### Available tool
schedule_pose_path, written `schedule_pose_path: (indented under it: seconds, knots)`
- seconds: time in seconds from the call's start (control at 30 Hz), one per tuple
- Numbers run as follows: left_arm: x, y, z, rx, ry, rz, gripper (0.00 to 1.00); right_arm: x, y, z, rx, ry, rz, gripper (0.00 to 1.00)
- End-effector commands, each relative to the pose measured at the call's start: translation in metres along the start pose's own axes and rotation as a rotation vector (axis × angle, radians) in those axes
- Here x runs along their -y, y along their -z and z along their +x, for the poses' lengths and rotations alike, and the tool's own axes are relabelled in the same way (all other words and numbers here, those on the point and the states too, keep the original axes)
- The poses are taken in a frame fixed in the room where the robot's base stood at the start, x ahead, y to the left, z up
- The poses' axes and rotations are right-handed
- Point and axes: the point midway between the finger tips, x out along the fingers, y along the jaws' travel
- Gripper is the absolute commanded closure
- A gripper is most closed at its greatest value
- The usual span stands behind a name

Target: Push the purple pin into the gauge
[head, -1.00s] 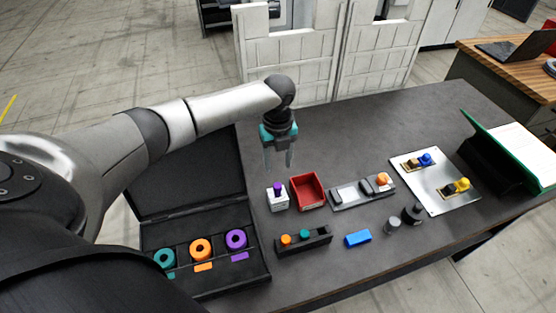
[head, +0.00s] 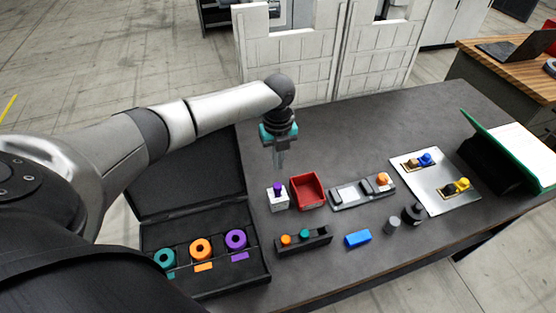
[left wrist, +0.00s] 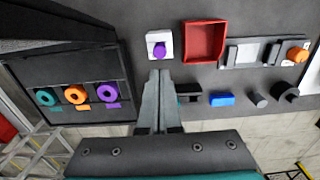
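The purple pin (head: 277,187) stands upright in the top of a small white block (head: 279,203), which looks like the gauge; its head sticks up above the block. In the left wrist view the purple pin (left wrist: 159,49) and white block (left wrist: 151,36) lie just past my fingertips. My left gripper (head: 280,168) points down above the pin, apart from it, with its fingers together and nothing between them. The left wrist view also shows the closed fingers (left wrist: 159,74). My right gripper is in neither view.
A red tray (head: 307,191) stands close right of the block. A black holder (head: 303,241) with orange and teal pins is in front. An open black case (head: 255,283) with colored rings lies left. A grey fixture (head: 349,196) and metal plate (head: 433,200) are further right.

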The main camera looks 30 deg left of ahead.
Motion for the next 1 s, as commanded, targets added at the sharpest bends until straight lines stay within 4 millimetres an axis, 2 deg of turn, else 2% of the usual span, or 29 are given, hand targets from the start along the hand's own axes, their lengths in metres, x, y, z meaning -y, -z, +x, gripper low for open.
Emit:
schedule_pose_path:
  seconds: [0.43, 1.0]
  knots:
    - [0.000, 0.000, 0.003, 0.000, 0.000, 0.000, 1.00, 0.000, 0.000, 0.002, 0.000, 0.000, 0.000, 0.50]
    - [0.000, -0.002, 0.049, 0.000, -0.001, 0.000, 1.00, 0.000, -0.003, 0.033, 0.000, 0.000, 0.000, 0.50]
